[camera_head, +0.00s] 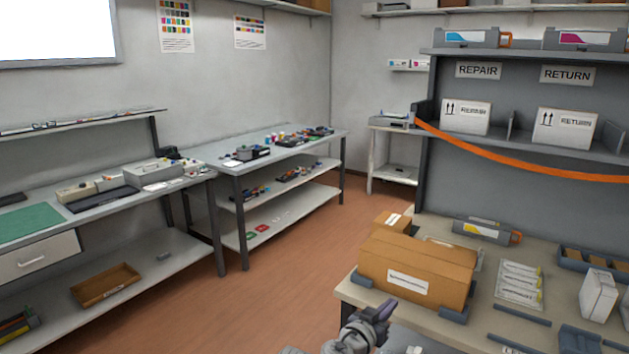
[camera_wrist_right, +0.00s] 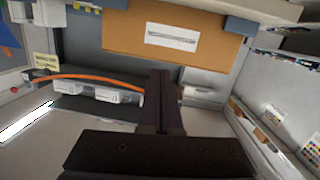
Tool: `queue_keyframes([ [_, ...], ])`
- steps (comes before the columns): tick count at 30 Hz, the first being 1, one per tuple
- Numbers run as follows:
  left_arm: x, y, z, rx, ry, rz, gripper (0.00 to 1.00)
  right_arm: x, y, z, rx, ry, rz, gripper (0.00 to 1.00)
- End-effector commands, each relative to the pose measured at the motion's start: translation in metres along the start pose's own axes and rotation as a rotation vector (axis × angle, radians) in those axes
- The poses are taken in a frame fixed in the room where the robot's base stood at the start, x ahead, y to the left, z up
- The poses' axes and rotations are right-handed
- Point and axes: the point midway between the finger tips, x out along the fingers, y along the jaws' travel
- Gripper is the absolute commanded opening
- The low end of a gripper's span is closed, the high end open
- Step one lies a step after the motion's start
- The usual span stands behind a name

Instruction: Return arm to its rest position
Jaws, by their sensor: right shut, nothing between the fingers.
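My right gripper (camera_head: 384,311) shows at the bottom of the head view, in front of the near edge of the table. Its dark fingers are together with nothing between them. In the right wrist view the closed fingers (camera_wrist_right: 160,103) point toward the cardboard box, with a gap between. My left gripper is not in view. The brown cardboard box (camera_head: 440,268) with a white label sits on the table in grey corner holders; it also shows in the right wrist view (camera_wrist_right: 120,30).
The table (camera_head: 475,335) also holds a grey and yellow toner cartridge (camera_head: 487,231), a printed sheet (camera_head: 519,282) and a white box (camera_head: 599,295). An orange strap (camera_head: 520,167) hangs across the shelf unit with REPAIR and RETURN boxes. Open floor (camera_head: 290,290) lies left of the table.

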Motion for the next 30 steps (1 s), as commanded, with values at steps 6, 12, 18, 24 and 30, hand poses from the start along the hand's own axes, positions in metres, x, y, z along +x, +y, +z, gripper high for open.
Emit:
queue_keyframes([
  [6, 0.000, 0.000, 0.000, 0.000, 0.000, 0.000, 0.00, -0.005, 0.012, 0.039, -0.103, -0.180, 0.040, 0.00],
  [12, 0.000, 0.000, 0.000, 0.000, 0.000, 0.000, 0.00, -0.027, 0.021, 0.096, -0.268, -0.460, 0.027, 0.00],
  [18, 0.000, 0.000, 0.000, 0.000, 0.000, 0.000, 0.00, -0.084, 0.021, 0.167, -0.524, -0.860, -0.152, 0.00],
  [24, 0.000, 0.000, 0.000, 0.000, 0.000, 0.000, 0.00, -0.144, 0.014, 0.204, -0.714, -1.127, -0.423, 0.00],
  [30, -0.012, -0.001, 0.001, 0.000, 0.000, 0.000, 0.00, -0.195, 0.009, 0.207, -0.837, -1.281, -0.691, 0.00],
])
